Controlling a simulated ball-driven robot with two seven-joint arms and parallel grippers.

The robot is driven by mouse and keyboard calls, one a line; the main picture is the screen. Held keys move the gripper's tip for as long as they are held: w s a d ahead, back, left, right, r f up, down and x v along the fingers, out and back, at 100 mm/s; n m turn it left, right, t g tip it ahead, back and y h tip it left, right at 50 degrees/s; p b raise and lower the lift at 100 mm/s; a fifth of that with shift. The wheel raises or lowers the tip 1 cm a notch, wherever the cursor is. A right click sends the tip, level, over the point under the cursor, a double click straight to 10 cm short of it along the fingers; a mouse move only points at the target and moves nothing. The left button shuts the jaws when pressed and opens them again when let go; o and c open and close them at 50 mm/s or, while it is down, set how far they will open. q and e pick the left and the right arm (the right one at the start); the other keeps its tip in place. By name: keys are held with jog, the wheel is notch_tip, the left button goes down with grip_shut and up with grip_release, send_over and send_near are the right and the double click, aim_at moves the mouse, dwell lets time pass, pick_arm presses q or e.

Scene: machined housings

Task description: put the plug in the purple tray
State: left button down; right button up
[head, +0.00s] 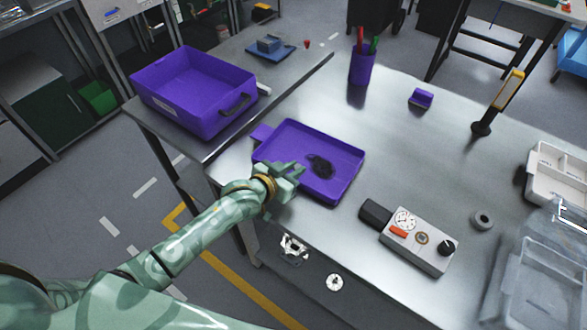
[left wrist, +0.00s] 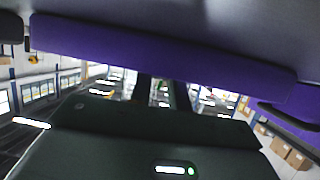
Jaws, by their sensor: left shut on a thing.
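The purple tray (head: 345,189) is a shallow square tray with a tab at its far left corner, lying on the metal table. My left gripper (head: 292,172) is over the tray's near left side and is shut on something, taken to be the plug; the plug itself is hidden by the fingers. A dark patch shows on the tray floor beyond the gripper; I cannot tell if it is only shadow. In the left wrist view a purple wall (left wrist: 160,55) crosses above the dark fingers (left wrist: 164,92). My right gripper is not in view.
A deep purple bin (head: 185,95) stands on the side table at left. A gauge box (head: 420,238), a grey ring (head: 483,219) and clear boxes (head: 545,275) lie to the right. A purple pen cup (head: 362,68) and small purple block (head: 421,98) stand behind.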

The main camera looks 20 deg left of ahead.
pick_arm(q)
jog(key=shift+s+f, duration=0.4)
jog(key=shift+f, duration=0.25)
jog(key=c, duration=1.3)
grip_release()
jog(key=shift+s+f, duration=0.1)
jog(key=shift+f, duration=0.05)
jog(key=shift+d, duration=0.1)
jog(key=shift+r, duration=0.2)
jog(key=shift+s+a+r+p, duration=0.35)
jog(key=shift+s+r+p, duration=0.1)
jog(key=shift+s+r, duration=0.15)
jog(key=shift+s+a+r+p, duration=0.35)
jog(key=shift+s+r+p, duration=0.15)
jog(key=shift+r, duration=0.1)
jog(key=p+v, duration=0.1)
jog(key=v, duration=0.6)
jog(key=shift+s+r+p, duration=0.1)
jog(key=shift+r+p, duration=0.1)
jog(key=shift+p, duration=0.15)
jog(key=shift+s+a+r, duration=0.25)
jog(key=shift+s+a, duration=0.05)
jog(key=shift+s, duration=0.15)
